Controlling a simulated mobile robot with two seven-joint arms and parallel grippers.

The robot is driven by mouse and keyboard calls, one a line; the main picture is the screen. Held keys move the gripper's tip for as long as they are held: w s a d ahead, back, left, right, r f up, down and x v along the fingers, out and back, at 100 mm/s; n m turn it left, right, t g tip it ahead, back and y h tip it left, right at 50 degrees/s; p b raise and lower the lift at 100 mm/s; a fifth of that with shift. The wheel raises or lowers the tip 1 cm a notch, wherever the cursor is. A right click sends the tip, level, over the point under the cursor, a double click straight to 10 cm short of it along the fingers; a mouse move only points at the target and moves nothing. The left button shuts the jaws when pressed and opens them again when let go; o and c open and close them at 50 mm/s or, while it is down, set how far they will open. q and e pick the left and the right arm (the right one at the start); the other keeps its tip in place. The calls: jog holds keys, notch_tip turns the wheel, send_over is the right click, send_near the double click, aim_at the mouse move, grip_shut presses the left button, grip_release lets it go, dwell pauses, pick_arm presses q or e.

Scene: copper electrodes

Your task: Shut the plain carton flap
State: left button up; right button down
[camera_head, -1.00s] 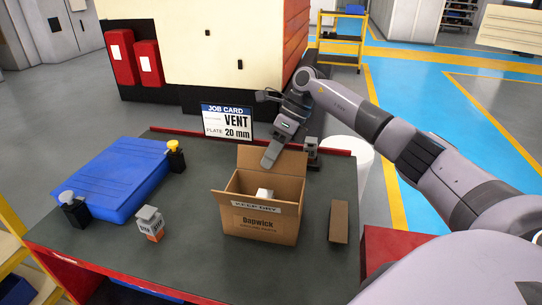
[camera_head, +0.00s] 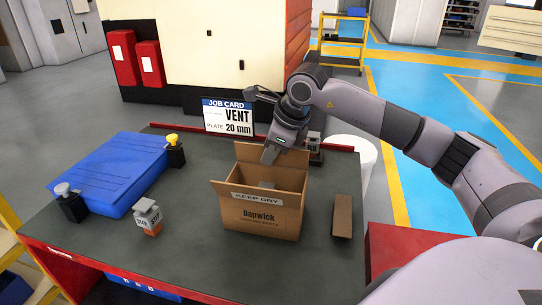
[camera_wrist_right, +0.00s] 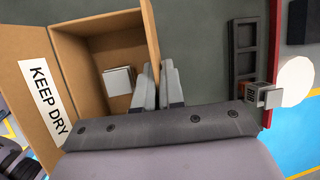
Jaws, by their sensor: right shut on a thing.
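An open brown carton (camera_head: 262,222) marked "Dapwick" stands on the dark bench. Its plain back flap (camera_head: 250,158) stands up at the far side, without a label. Its front flap (camera_head: 284,201) carries the "KEEP DRY" label and also shows at the left of the wrist view (camera_wrist_right: 28,70). A pale block (camera_wrist_right: 118,81) lies inside the carton. My right gripper (camera_head: 270,155) is at the top edge of the plain flap. In the right wrist view its fingers (camera_wrist_right: 158,66) are closed with the flap's edge between them. My left gripper is not in view.
A job card (camera_head: 228,118) stands behind the carton. A small labelled block (camera_head: 148,217) stands left of the carton. A brown bar (camera_head: 341,216) lies at right.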

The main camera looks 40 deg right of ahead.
jog(key=shift+a, duration=0.1)
dwell(0.3)
jog(key=c, duration=1.3)
grip_release()
jog(key=shift+s+r, duration=0.1)
jog(key=shift+b+v, duration=0.35)
jog(key=shift+v, duration=3.15)
jog(key=shift+s, duration=0.1)
